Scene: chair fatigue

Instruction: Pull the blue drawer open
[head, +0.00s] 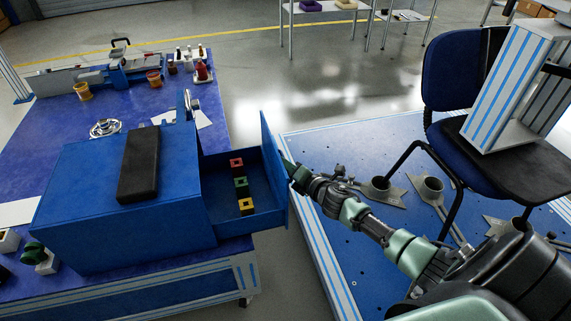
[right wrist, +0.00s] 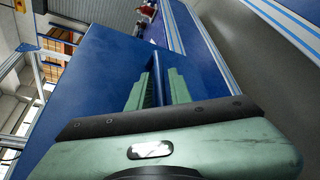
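The blue drawer (head: 273,170) stands pulled well out of the right side of a blue box (head: 80,190) on the table. Red, green and yellow square blocks (head: 241,183) lie in a row inside it. My right gripper (head: 291,168) is at the outer face of the drawer front. In the right wrist view, its two green fingers (right wrist: 158,88) are closed on either side of a narrow blue bar, which looks like the drawer's handle. The handle is hidden in the head view. My left gripper is not in view.
A black case (head: 139,165) lies on top of the box. The blue table (head: 60,130) holds cups and tools at the back. A blue platform (head: 330,145) with grey metal brackets and a blue chair (head: 455,75) stands right of the drawer, across a floor gap.

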